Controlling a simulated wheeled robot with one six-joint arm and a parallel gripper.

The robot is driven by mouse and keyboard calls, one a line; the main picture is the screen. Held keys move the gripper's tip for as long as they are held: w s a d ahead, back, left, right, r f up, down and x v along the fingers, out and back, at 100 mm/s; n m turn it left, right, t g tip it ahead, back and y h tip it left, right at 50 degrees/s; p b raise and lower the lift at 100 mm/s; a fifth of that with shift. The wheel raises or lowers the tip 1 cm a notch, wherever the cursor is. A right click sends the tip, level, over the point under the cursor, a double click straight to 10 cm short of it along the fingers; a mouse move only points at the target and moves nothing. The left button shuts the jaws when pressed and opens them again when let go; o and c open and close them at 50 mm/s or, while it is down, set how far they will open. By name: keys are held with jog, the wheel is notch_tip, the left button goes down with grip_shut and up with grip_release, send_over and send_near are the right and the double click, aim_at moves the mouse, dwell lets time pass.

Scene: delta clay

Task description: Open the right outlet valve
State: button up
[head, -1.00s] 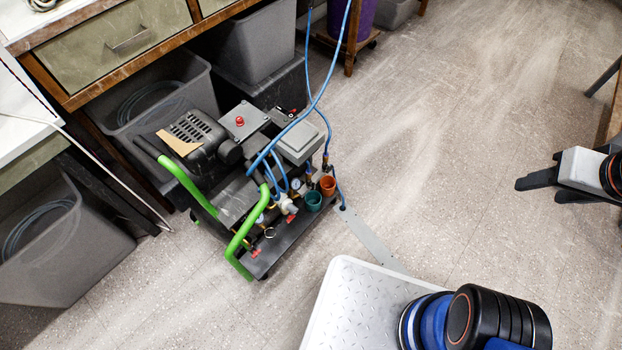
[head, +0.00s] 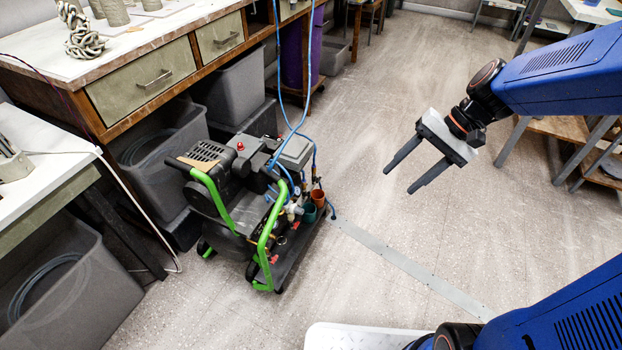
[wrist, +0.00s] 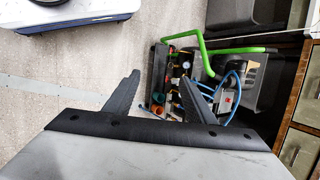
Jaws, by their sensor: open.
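The compressor (head: 238,205), with green tube handles and blue hoses, stands on the floor left of my gripper. Two small red valve handles show low on its front: one nearer the right (head: 297,225), beside the green and orange cups, and one nearer the left (head: 274,259). They are too small to tell which way they are turned. My gripper (head: 400,181) is open and empty, raised in the air to the right of the compressor and apart from it. In the wrist view the compressor's front panel (wrist: 172,70) shows beyond and between the fingers, partly hidden by the right finger.
A grey floor strip (head: 400,268) runs right from the compressor. A workbench (head: 165,75) with drawers and grey bins (head: 165,150) stands behind and left. Blue hoses (head: 300,110) rise from the compressor. Open floor (head: 370,120) lies on the right, with a wooden table beyond.

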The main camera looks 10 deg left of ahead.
aim_at(316, 179)
jog(key=w+a+f+m+y, duration=0.4)
jog(key=w+a+f, duration=0.1)
jog(key=w+f, duration=0.5)
jog(key=w+a+f+m+y, duration=0.4)
jog(key=w+a+f, duration=0.3)
jog(key=w, duration=0.6)
jog(key=w+d+f+m+t+y, duration=0.1)
jog(key=w+f+m+t, duration=0.25)
jog(key=f, duration=0.65)
jog(key=w+f+m+t+y, duration=0.1)
jog(key=w+f+m+t, duration=0.2)
jog(key=f, duration=0.6)
jog(key=w+d+f+m+t+y, duration=0.1)
jog(key=w+f+m, duration=0.3)
jog(key=f, duration=0.6)
jog(key=x, duration=1.7)
jog(key=shift+w+a+f, duration=0.15)
jog(key=shift+w+f, duration=0.05)
jog(key=shift+f, duration=0.05)
jog(key=shift+c, duration=0.6)
jog(key=c, duration=0.9)
